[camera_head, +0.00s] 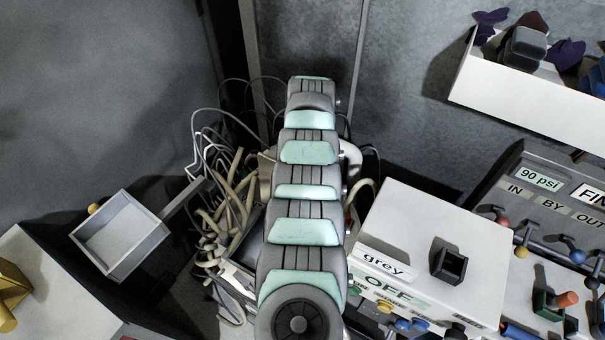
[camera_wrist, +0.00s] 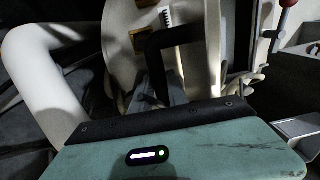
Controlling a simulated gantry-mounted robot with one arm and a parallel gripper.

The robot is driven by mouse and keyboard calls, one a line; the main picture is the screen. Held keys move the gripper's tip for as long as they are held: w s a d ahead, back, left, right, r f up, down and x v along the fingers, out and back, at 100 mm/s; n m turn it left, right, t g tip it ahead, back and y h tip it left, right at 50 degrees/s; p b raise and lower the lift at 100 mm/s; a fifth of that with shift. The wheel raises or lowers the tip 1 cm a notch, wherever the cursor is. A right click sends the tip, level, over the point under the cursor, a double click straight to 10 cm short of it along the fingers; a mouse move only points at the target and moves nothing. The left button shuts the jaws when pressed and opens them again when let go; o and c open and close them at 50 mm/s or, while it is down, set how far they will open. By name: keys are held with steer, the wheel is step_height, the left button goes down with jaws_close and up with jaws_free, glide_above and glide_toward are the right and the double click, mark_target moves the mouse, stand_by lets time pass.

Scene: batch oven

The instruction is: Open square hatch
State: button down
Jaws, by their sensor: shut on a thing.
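In the wrist view a pale panel (camera_wrist: 122,50), probably the hatch, stands just beyond my gripper (camera_wrist: 162,88). A black angular handle (camera_wrist: 172,38) is in front of it. My gripper's dark fingers are shut on the lower part of this handle. The panel's full outline is cut off by the frame, so I cannot tell how far open it is. In the head view my arm covers the middle and hides my gripper and the handle.
A thick white pipe (camera_wrist: 45,75) curves close on the left in the wrist view. A red-knobbed lever (camera_wrist: 282,18) is at upper right. In the head view, tangled cables (camera_head: 225,200) lie left of my arm, and a white control box (camera_head: 465,245) marked "grey" and "OFF" stands right.

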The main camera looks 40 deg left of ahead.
steer(key=c, duration=1.3)
jaws_free()
steer(key=shift+w, duration=0.1)
step_height(320, 180, up, 11)
steer(key=p, duration=0.2)
steer(key=shift+w, duration=0.45)
steer(key=shift+f, duration=0.1)
